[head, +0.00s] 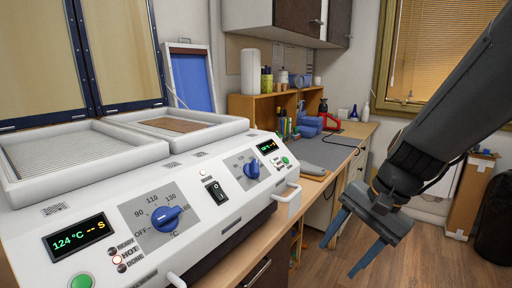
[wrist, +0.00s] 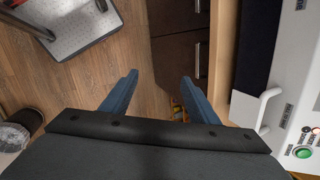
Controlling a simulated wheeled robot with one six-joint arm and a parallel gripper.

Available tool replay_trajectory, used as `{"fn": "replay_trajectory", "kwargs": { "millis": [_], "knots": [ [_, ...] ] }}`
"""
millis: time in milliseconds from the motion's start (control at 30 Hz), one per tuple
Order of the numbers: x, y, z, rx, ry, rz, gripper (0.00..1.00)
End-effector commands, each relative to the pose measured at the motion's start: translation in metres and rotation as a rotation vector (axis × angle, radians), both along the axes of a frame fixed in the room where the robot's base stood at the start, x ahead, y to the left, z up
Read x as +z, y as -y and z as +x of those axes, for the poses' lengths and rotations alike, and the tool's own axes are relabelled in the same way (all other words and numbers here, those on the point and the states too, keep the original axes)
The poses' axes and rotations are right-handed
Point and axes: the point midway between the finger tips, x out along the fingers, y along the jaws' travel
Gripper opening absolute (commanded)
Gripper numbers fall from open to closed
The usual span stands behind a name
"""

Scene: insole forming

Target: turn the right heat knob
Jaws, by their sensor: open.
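The white forming machine (head: 115,245) stands on the bench at the left in the head view. It has two blue heat knobs on grey dials. The right heat knob (head: 251,169) is on the smaller dial, by the small right display (head: 267,147). The left heat knob (head: 166,217) sits on the nearer dial. My gripper (head: 352,258) is open and empty, in the air to the right of the machine, with its blue fingers pointing down. In the wrist view the open fingers (wrist: 157,98) hang over the floor and drawers. Neither knob shows there.
A black rocker switch (head: 215,191) lies between the dials. White handles (head: 287,195) stick out from the machine's front, and one shows in the wrist view (wrist: 257,107). A green button (wrist: 303,152) is near it. Floor space beneath my gripper is free.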

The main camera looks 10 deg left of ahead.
Motion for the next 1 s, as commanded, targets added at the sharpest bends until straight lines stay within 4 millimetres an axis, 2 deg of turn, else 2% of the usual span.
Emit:
{"fn": "replay_trajectory", "kwargs": {
  "millis": [33,100,200,300,400,533,1000],
  "knots": [
    [0.04,-0.025,0.013,-0.084,-0.016,0.085,0.55],
    [0.081,-0.058,0.031,-0.192,-0.052,0.205,0.55],
    [0.134,-0.096,0.051,-0.305,-0.103,0.356,0.55],
    [0.173,-0.121,0.064,-0.371,-0.146,0.465,0.55],
    [0.193,-0.136,0.07,-0.405,-0.173,0.527,0.55],
    [0.194,-0.148,0.073,-0.415,-0.185,0.548,0.55],
    [0.154,-0.196,0.082,-0.413,-0.182,0.546,0.55]
  ]
}}
